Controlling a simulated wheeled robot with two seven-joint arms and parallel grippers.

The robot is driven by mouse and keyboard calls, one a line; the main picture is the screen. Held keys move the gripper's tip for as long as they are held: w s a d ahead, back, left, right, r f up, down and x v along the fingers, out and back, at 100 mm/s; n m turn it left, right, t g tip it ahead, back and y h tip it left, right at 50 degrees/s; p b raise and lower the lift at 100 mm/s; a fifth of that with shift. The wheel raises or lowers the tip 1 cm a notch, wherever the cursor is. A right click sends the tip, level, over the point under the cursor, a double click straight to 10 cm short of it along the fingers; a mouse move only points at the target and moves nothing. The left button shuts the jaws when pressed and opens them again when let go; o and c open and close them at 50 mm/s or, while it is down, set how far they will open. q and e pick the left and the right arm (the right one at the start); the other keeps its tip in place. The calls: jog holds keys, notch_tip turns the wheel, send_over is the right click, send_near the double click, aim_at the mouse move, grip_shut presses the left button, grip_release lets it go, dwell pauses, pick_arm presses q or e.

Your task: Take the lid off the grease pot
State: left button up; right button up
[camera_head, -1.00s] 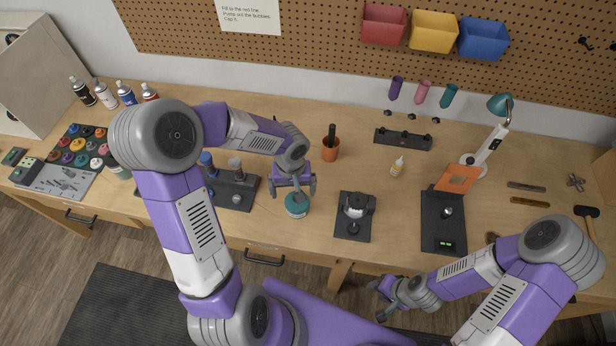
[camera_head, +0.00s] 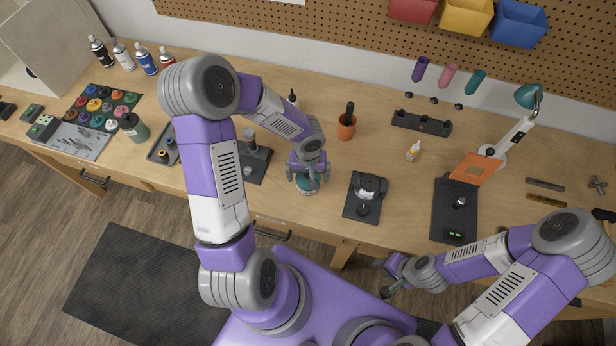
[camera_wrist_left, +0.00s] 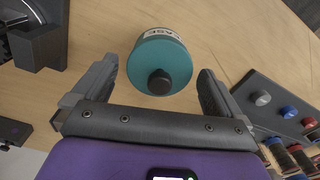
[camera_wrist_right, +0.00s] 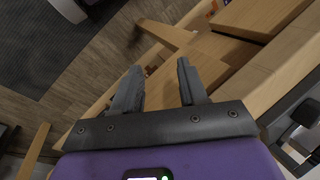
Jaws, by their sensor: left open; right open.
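The grease pot (camera_head: 307,188) is a small teal round pot standing upright on the bench near its front edge. The left wrist view shows its teal top (camera_wrist_left: 150,55), part of a white label and a black knob (camera_wrist_left: 160,83) on the lid. My left gripper (camera_head: 308,178) is open above the pot, with one finger to each side; the wrist view shows gaps, so it does not touch. My right gripper (camera_head: 382,279) is open and empty in front of the bench edge; it also shows in the right wrist view (camera_wrist_right: 160,68).
Bare bench lies directly around the pot.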

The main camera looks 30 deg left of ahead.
pick_arm(q)
jog(key=c, duration=1)
jog(key=shift+o, duration=0.2)
